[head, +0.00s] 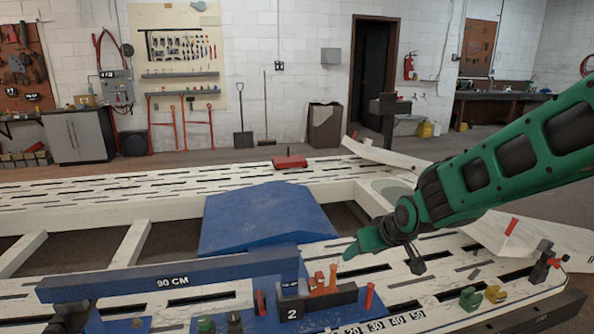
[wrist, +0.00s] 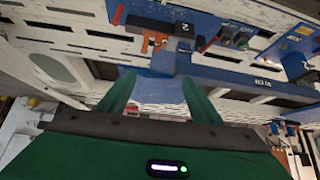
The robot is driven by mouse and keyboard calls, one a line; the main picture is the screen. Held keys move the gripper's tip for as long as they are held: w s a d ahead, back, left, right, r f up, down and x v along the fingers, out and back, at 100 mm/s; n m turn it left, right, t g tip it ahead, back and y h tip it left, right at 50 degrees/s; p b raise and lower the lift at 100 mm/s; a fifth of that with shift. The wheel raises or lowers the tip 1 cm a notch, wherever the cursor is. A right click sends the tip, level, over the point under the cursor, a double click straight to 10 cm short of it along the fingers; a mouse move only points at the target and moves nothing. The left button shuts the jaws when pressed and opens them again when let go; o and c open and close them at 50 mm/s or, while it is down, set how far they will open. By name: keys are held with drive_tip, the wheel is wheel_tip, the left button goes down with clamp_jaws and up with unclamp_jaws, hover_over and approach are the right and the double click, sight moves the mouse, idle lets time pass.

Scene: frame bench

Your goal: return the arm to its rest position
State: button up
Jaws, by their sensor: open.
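My green arm reaches in from the right in the head view, above the white slotted frame bench (head: 120,183). My gripper (head: 350,252) hangs at its end over the right part of the bench, just right of the blue ramp plate (head: 265,215). In the wrist view the two green fingers of my gripper (wrist: 156,92) stand well apart with nothing between them. The fingertips look clear of the blue parts, though the exact height above the bench is hard to tell.
A blue beam marked 90 CM (head: 175,281) and a black block marked 2 (head: 318,302) with orange pieces lie in front of my gripper. Green and yellow clamps (head: 483,296) sit at the right. A red box (head: 290,162) is on the far rail. Open floor lies beyond.

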drive_tip(key=s+d+r+m+g, duration=0.1)
drive_tip(key=s+d+m+g, duration=0.1)
drive_tip(key=s+d, duration=0.5)
drive_tip(key=s+d+r+m+g+h, duration=0.1)
drive_tip(key=s+d+m, duration=0.3)
drive_tip(key=s, duration=1.2)
drive_tip(key=s+d+r+m+g+h, duration=0.1)
drive_tip(key=s+d+m+g, duration=0.2)
drive_tip(key=s+d, duration=0.9)
drive_tip(key=shift+d+m+g, duration=0.25)
drive_tip(key=shift+m+g, duration=0.15)
drive_tip(key=shift+g, duration=0.2)
drive_tip(key=shift+s+r, duration=0.1)
